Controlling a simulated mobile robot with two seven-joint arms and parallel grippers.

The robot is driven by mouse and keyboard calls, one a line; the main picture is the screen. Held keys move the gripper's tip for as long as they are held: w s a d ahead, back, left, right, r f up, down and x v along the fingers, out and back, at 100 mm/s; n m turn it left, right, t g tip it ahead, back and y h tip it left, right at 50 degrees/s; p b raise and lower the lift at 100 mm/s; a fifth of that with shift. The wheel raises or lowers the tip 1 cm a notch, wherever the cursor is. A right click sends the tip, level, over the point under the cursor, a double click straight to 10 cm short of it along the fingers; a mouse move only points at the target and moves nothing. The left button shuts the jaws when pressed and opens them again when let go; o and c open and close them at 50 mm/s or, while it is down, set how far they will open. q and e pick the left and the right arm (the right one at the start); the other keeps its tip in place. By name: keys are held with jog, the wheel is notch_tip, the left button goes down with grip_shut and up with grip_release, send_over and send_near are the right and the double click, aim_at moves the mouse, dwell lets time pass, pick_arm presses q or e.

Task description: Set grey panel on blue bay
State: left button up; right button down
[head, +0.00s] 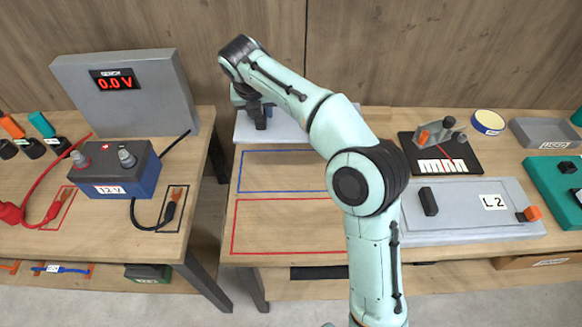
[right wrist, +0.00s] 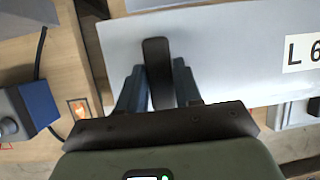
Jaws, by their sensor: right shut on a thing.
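My right gripper (head: 257,118) is at the back of the middle bench, shut on the dark upright handle (right wrist: 157,60) of a light grey panel (head: 246,133). In the right wrist view, the gripper fingers (right wrist: 157,82) stand on either side of the handle, and the panel (right wrist: 225,50) bears an "L 6" label. My arm hides much of the panel in the head view. I cannot tell whether it rests on the bench or hangs just above it. The blue-outlined bay (head: 283,172) lies in front of it, bare where visible, its right part behind my arm. My left gripper is not in view.
A red-outlined bay (head: 290,226) lies nearer the front, bare where visible. Another grey panel (head: 465,222), marked "L 2", lies to the right of my arm. A black board (head: 462,165) with a small fixture is behind it. The left bench holds a battery (head: 118,172) and voltmeter (head: 140,105).

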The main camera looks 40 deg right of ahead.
jog(key=shift+f+b, duration=2.45)
jog(key=shift+f, duration=7.4)
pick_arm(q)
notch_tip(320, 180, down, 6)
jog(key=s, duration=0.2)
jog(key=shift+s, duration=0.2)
pick_arm(e)
jog(key=shift+a, duration=0.1)
jog(key=c, duration=0.8)
grip_release()
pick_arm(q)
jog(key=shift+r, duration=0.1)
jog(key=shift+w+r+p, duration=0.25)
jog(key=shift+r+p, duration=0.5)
pick_arm(e)
jog(key=v, duration=1.2)
